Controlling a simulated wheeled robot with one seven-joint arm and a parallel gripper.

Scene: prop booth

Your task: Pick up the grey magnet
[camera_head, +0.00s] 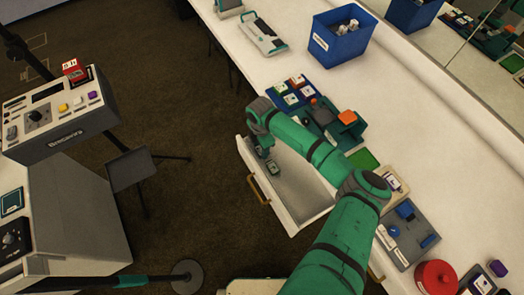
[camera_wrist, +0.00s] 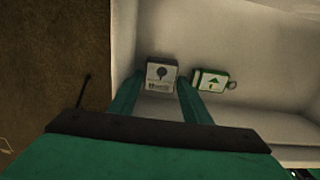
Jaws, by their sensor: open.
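The grey magnet (camera_wrist: 161,73), a small square block with a dark round symbol on a pale face, lies on the drawer floor in the wrist view. My gripper (camera_wrist: 160,80) is open, with one finger on each side of the magnet. I cannot tell whether either finger touches it. A green-edged block with a green arrow symbol (camera_wrist: 211,80) lies just right of the right finger. In the head view my gripper (camera_head: 263,151) reaches down into the open drawer (camera_head: 305,196), where a small block (camera_head: 272,168) shows beside it. The grey magnet is not clearly distinguishable there.
The drawer's walls stand close around the gripper. On the white counter (camera_head: 285,62) above are a blue bin (camera_head: 340,38), a blue tray of small blocks (camera_head: 291,94), a grey tray (camera_head: 408,232) and a red round container (camera_head: 436,277). Much of the drawer floor is bare.

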